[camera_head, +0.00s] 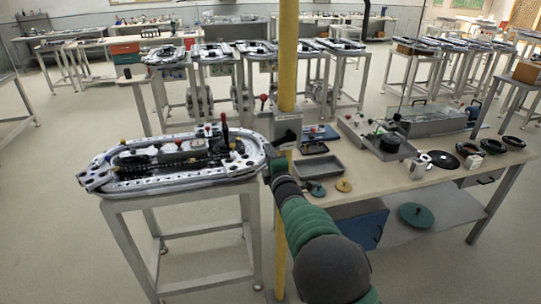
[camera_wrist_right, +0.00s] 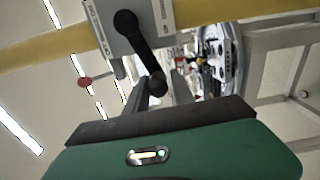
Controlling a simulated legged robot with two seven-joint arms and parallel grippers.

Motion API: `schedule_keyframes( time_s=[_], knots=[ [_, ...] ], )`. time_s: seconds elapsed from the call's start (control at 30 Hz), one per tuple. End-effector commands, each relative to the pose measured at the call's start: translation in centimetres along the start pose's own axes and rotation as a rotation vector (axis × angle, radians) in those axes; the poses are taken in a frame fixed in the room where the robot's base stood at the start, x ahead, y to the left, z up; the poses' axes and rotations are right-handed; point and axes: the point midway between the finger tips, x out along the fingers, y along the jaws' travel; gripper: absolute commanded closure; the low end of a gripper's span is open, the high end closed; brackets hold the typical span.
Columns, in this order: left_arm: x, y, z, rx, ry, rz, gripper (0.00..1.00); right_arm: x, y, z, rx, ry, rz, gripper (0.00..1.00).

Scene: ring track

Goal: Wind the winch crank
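The winch (camera_head: 288,130) is a grey box fixed to a yellow upright pole (camera_head: 288,60). In the right wrist view, the winch box (camera_wrist_right: 113,40) carries a black crank (camera_wrist_right: 138,48) with a rounded knob at its lower end. My right gripper (camera_head: 277,165) is at the winch, just below the box; in the wrist view its two grey fingers (camera_wrist_right: 160,88) stand apart. My left gripper is out of view.
A stand with an oval ring track (camera_head: 180,165) is left of the pole. A workbench (camera_head: 400,185) with a grey tray (camera_head: 318,167), black rings and other parts is to the right. A red knob (camera_wrist_right: 85,83) shows near the winch. Open floor lies at the left.

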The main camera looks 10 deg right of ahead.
Motion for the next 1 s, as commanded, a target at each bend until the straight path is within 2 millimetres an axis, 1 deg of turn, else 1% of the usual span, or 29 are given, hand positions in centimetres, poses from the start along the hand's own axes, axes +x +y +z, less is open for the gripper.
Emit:
schedule_keyframes(
  time_s=[0.03,0.1,0.37,0.47,0.57,0.67,0.7,0.9,1.0],
  knots=[
    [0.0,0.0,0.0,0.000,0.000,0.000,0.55,0.0,0.0,0.0,0.000,0.000,0.001,0.63],
    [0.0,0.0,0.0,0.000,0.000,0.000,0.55,0.0,0.1,0.1,0.000,-0.001,0.002,0.55],
    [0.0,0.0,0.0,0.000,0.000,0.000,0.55,0.0,0.2,0.2,0.000,-0.003,0.005,0.55],
    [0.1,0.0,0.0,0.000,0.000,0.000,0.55,-0.5,0.2,0.1,0.001,-0.003,0.005,0.55],
    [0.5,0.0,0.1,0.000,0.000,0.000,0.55,-2.1,0.1,0.1,0.002,-0.003,0.005,0.55],
    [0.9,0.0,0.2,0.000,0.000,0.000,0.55,-4.7,0.1,0.1,0.002,-0.002,0.006,0.55],
    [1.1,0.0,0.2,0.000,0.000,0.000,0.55,-6.0,0.0,0.1,0.004,-0.002,0.004,0.55],
    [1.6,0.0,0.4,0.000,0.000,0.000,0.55,-11.8,0.0,0.0,0.004,-0.002,0.004,0.55],
    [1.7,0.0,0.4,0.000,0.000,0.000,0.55,-14.2,-0.1,0.0,0.003,-0.002,0.003,0.55]
  ],
)
